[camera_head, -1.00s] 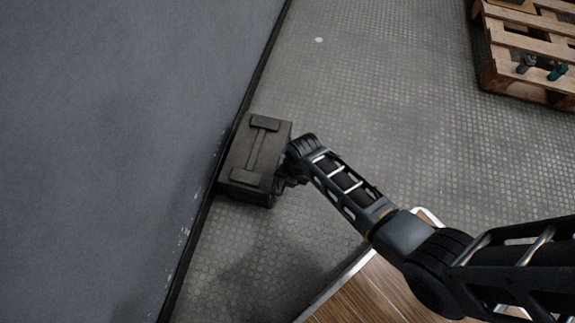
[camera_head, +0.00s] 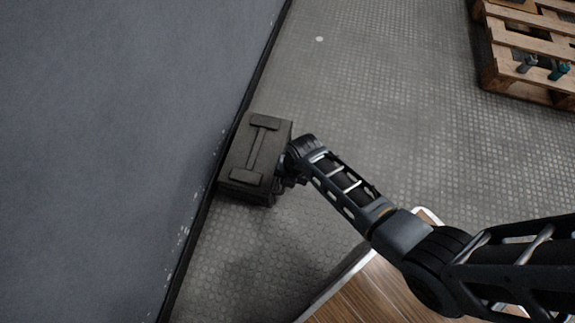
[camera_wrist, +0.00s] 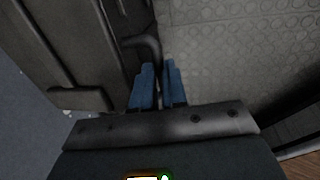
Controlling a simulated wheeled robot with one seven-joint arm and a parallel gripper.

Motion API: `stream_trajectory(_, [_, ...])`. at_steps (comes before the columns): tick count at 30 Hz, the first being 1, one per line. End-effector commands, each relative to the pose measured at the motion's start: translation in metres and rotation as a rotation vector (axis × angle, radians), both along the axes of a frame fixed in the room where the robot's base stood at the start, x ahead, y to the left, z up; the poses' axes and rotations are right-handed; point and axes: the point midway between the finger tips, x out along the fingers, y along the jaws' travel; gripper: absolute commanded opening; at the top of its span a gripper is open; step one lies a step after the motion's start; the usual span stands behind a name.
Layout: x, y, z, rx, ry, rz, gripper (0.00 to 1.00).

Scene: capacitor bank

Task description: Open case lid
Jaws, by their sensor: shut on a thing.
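The dark olive-grey case (camera_head: 253,158) stands on the floor against the grey wall. Its lid (camera_head: 258,150) looks shut in the head view, with a raised H-shaped rib on top. In the wrist view the case (camera_wrist: 60,50) fills the left side, and a dark latch or handle piece (camera_wrist: 140,48) sticks out from its side. My gripper (camera_wrist: 158,72) has blue fingers almost together at that piece, at the case's right side. The exact grip is partly hidden. In the head view my wrist hides the gripper's fingertips.
The grey wall (camera_head: 110,130) is close along the case's left side. A wooden pallet (camera_head: 520,60) with small bottle-like items (camera_head: 558,71) stands at the upper right. The textured floor (camera_head: 390,100) between the case and the pallet is clear.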

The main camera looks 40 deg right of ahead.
Motion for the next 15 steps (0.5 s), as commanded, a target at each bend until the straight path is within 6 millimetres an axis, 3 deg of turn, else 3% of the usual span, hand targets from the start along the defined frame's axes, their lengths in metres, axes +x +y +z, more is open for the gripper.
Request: stream_trajectory(15, [0.0010,0.0008,0.0081,-0.015,0.020,0.003,0.00])
